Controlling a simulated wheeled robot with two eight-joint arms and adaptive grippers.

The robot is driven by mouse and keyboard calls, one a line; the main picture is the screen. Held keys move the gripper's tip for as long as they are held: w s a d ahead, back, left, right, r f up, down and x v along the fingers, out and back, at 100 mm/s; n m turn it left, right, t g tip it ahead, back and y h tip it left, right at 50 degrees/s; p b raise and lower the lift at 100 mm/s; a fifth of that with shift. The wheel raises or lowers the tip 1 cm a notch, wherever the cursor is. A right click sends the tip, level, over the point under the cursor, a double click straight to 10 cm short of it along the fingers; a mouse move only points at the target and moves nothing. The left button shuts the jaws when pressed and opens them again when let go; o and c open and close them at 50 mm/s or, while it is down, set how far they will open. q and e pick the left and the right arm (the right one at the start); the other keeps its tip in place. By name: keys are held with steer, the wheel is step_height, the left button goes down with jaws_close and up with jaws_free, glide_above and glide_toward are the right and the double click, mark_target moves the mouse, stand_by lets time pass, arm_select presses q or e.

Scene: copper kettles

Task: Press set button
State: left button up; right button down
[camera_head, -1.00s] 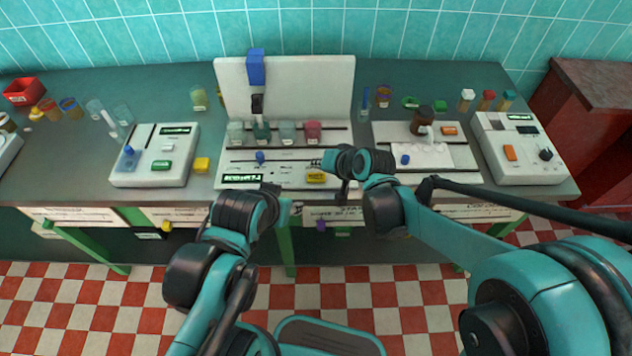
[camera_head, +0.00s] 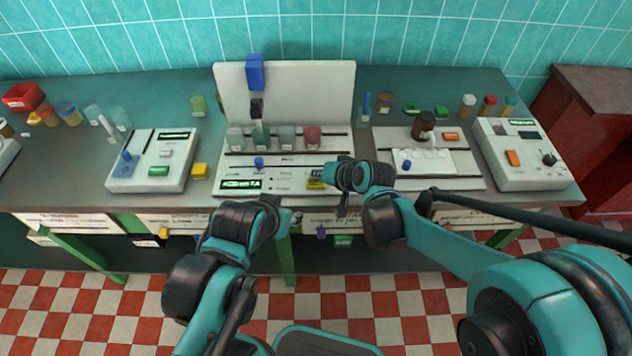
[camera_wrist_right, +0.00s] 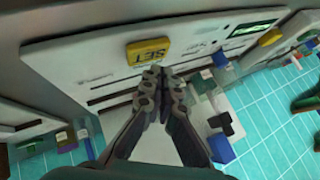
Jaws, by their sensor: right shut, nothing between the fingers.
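The yellow SET button (camera_head: 315,183) sits on the front right of the white middle device (camera_head: 285,188). In the right wrist view the button (camera_wrist_right: 147,52) shows its SET label, just beyond my fingertips. My right gripper (camera_head: 328,177) is shut and empty, close beside the button and partly covering it in the head view. In the wrist view its fingertips (camera_wrist_right: 155,76) are together; I cannot tell whether they touch the button. My left gripper (camera_head: 291,216) is low in front of the table edge, and its fingers are too small to read.
The middle device has a green display (camera_head: 240,184), a blue knob (camera_head: 259,162) and several coloured beakers in a row behind. A white device with a yellow block (camera_head: 200,170) stands left. Another white device (camera_head: 525,160) stands right. Tiled wall behind.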

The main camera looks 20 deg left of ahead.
mark_target(318, 184)
steer(key=shift+f, duration=0.1)
stand_by(0.6)
steer(key=shift+f+b, duration=0.35)
steer(key=shift+f+b, duration=0.4)
steer(key=shift+f, duration=0.05)
stand_by(0.6)
steer(key=shift+r, duration=0.15)
steer(key=shift+r+p, duration=0.75)
steer(key=shift+r, duration=0.05)
step_height(318, 184, up, 5)
steer(key=p, duration=0.4)
stand_by(0.3)
